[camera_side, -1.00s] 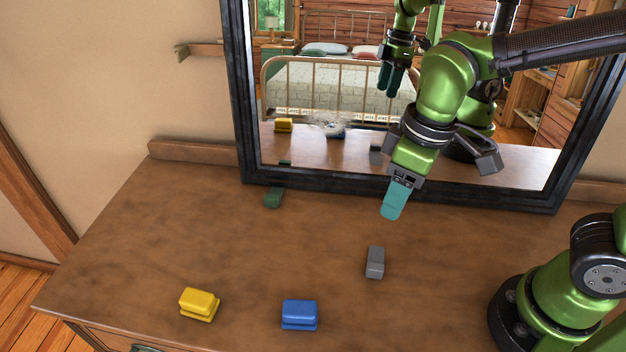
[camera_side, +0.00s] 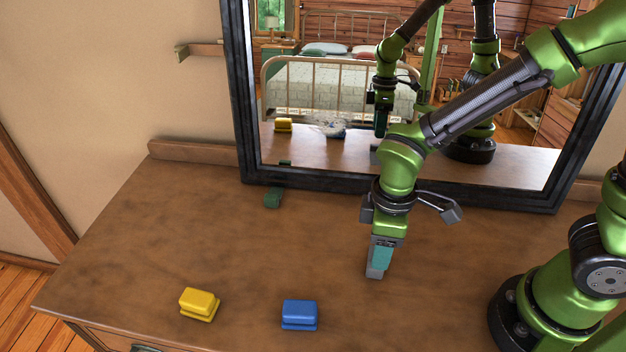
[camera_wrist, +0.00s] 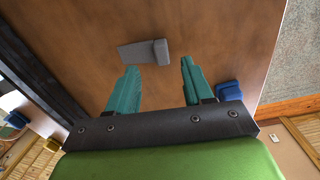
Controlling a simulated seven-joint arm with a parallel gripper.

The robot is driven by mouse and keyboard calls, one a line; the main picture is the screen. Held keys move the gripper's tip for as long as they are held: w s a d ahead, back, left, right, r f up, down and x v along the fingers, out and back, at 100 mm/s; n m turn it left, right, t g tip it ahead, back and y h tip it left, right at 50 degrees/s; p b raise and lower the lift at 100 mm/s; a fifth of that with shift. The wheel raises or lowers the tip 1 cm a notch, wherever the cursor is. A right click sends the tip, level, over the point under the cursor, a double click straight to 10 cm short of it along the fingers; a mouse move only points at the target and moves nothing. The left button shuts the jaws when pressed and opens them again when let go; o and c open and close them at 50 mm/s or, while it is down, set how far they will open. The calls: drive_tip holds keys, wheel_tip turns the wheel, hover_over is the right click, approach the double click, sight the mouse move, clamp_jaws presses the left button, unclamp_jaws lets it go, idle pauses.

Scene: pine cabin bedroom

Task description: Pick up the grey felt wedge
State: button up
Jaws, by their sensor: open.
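The grey felt wedge (camera_side: 373,272) lies on the wooden dresser top, partly hidden behind my gripper (camera_side: 381,266) in the side view. My gripper points down with its teal fingers right at the wedge. In the wrist view the wedge (camera_wrist: 144,52) lies just beyond the fingertips of my gripper (camera_wrist: 158,68), its wider end near the gap and its other end reaching left past the left finger. The fingers are apart with nothing between them. I cannot tell the exact height of the fingertips above the wood.
A blue block (camera_side: 299,314) and a yellow block (camera_side: 199,304) lie near the front edge of the dresser top (camera_side: 190,240). A small dark green block (camera_side: 273,197) lies by the black-framed mirror (camera_side: 400,192) at the back. The mirror repeats the arm and blocks. The middle left is clear.

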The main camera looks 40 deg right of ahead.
sight(371, 273)
wheel_tip(371, 273, down, 5)
drive_tip(key=shift+s+f, duration=0.1)
drive_tip(key=shift+c, duration=0.3)
clamp_jaws()
